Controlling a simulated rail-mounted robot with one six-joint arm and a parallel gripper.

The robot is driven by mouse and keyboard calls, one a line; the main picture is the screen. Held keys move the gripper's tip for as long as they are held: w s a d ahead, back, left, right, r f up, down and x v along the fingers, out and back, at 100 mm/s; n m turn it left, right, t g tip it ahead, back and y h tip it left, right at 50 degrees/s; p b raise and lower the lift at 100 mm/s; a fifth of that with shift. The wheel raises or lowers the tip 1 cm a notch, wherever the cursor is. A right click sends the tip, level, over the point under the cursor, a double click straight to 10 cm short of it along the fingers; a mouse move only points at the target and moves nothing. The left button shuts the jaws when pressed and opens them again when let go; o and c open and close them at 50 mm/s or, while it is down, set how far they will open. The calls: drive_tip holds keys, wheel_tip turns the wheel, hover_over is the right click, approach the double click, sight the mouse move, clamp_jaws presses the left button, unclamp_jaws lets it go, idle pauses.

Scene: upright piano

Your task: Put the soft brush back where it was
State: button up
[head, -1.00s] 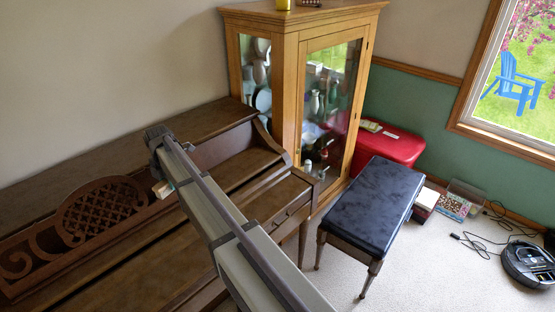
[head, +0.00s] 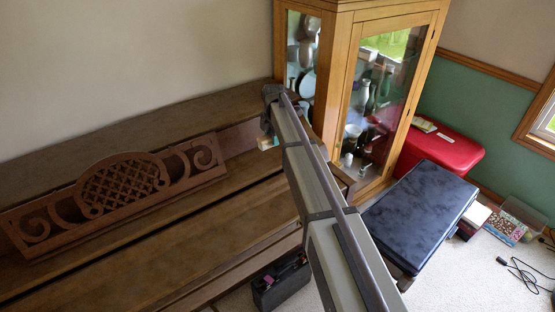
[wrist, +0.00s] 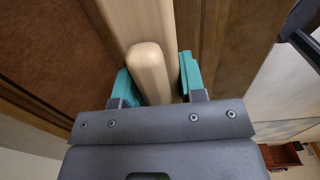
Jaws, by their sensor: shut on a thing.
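My gripper (wrist: 157,88) is shut on a pale wooden piece with a rounded end, which I take to be the soft brush (wrist: 150,68). Its teal finger pads sit on both sides of the wood. Bristles are not visible. In the head view my gripper (head: 268,143) is over the right part of the upright piano (head: 130,240), to the right of its carved music desk (head: 120,188). There the held wood shows only as a tiny pale patch, and my arm hides much around it.
A glass-fronted wooden cabinet (head: 343,62) with crockery stands close beyond my gripper. A dark-topped bench (head: 420,205), a red chest (head: 445,147) and a black case (head: 280,280) are to the right and below. The piano's long top (head: 90,160) looks clear.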

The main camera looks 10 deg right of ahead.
sight(274, 158)
wheel_tip(274, 158, down, 7)
drive_tip(key=b, duration=0.5)
drive_tip(key=shift+f, duration=0.15)
drive_tip(key=shift+d+r, duration=0.1)
drive_tip(key=shift+r, duration=0.2)
drive_tip(key=shift+f, duration=0.15)
drive_tip(key=o, duration=0.8)
